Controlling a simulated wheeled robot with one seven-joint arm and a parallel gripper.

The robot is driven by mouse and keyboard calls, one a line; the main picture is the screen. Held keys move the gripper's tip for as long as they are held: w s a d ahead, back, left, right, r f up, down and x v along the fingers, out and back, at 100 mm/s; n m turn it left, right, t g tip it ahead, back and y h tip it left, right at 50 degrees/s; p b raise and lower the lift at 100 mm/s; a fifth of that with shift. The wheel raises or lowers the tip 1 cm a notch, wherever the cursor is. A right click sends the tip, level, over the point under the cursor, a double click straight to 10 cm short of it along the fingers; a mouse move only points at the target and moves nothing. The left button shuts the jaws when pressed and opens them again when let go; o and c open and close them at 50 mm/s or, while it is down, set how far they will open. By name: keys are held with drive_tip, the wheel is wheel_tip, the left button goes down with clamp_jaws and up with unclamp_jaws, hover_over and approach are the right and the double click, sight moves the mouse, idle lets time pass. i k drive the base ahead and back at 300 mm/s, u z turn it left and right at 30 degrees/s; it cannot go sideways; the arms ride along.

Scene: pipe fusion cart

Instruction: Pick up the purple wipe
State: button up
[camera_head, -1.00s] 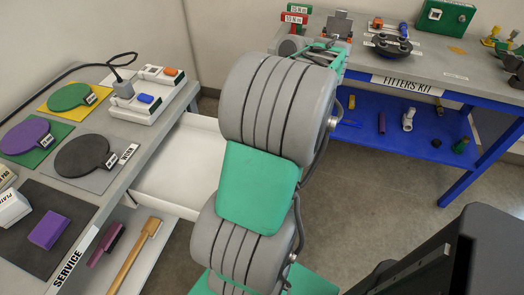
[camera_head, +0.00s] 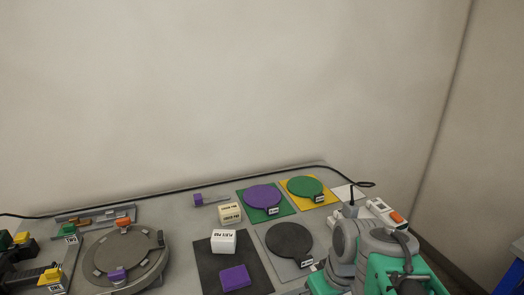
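A small purple block-like piece (camera_head: 236,279), which looks like the purple wipe, lies flat on a black mat (camera_head: 215,262) at the bottom of the picture. A white labelled box (camera_head: 223,241) stands just behind it on the same mat. Nothing covers the purple piece. My grey and teal arm shows at the lower right, to the right of the black mat and apart from the purple piece. I cannot make out my gripper's fingers.
A dark grey disc (camera_head: 289,241), a purple disc (camera_head: 262,197) and a green disc (camera_head: 305,187) lie on mats. A cream box (camera_head: 230,213) stands behind the white one. A round grey turntable (camera_head: 128,252) with coloured clips is at left. A black cable runs along the back.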

sight(237, 277)
drive_tip(key=k, duration=1)
drive_tip(key=z, duration=1.25)
drive_tip(key=i, duration=0.7)
drive_tip(key=u, duration=2.15)
